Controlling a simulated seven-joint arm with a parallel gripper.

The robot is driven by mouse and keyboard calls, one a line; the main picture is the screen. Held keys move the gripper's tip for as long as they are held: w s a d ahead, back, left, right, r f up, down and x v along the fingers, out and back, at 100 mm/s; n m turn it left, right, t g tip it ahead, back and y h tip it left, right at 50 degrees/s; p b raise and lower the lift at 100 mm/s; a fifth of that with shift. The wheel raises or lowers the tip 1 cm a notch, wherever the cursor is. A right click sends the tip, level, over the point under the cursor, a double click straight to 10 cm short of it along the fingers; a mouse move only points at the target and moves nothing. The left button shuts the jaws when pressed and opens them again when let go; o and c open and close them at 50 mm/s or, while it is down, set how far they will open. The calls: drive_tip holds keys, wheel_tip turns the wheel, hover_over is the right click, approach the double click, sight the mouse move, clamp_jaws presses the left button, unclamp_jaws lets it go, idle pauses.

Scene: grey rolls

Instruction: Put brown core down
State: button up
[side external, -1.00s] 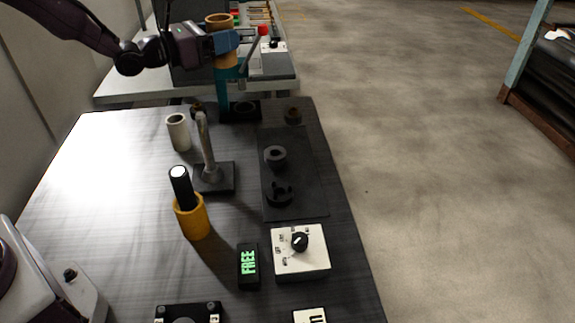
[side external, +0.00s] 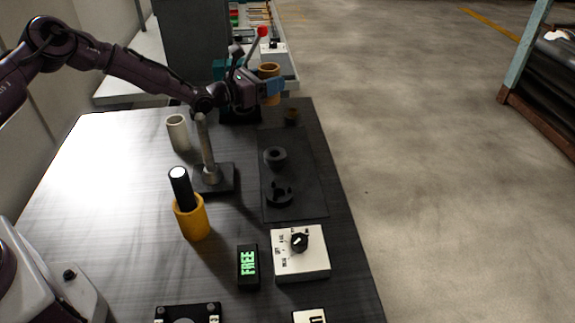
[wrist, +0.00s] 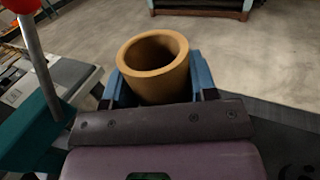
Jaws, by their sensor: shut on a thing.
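The brown core (side external: 268,71) is a short hollow tube, held upright in my gripper (side external: 272,86) above the far end of the dark table. My gripper's blue fingers are shut on it. In the wrist view the core (wrist: 155,66) shows its open top, with a blue finger on each side (wrist: 157,88). The core is clear of the table; its lower end is partly hidden by the fingers.
A white tube (side external: 178,133), a grey post (side external: 206,150) and a yellow cup (side external: 192,217) stand left. A teal stand is behind my gripper.

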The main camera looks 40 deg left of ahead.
wheel_tip(320, 180, down, 12)
drive_tip(key=shift+f, duration=0.1)
idle(0.4)
drive_tip(key=shift+f, duration=0.15)
drive_tip(key=o, duration=0.9)
drive_tip(key=shift+o, duration=0.2)
drive_tip(key=shift+s+a+r, duration=0.1)
drive_tip(key=shift+r, duration=0.15)
drive_tip(key=shift+v, duration=3.65)
